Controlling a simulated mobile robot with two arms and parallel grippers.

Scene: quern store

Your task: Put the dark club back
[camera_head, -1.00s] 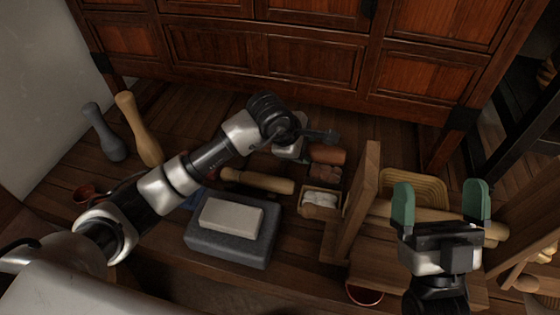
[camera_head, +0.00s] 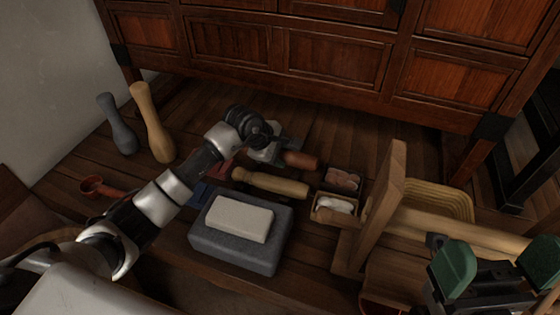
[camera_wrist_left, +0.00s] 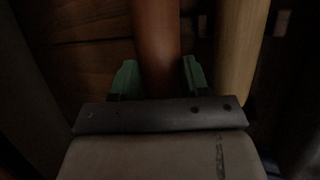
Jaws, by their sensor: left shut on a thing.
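The dark reddish-brown club (camera_head: 301,160) lies across my left gripper (camera_head: 268,150), behind the pale club (camera_head: 270,183); the arm hides its middle. In the left wrist view, this club (camera_wrist_left: 157,35) runs between the green fingertips of my left gripper (camera_wrist_left: 158,80), which is shut on it. The pale club (camera_wrist_left: 240,50) is just right of it there. A grey club (camera_head: 117,124) and a light wooden club (camera_head: 153,123) stand upright at the left by the wall. My right gripper (camera_head: 497,267) is open and empty at the lower right.
A grey stone block (camera_head: 235,252) with a pale slab (camera_head: 239,219) on it is in front. Small boxes (camera_head: 335,210) stand right of the pale club, then an upright wooden board (camera_head: 380,205). A red ladle (camera_head: 100,187) lies left. A wooden cabinet (camera_head: 290,55) closes the back.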

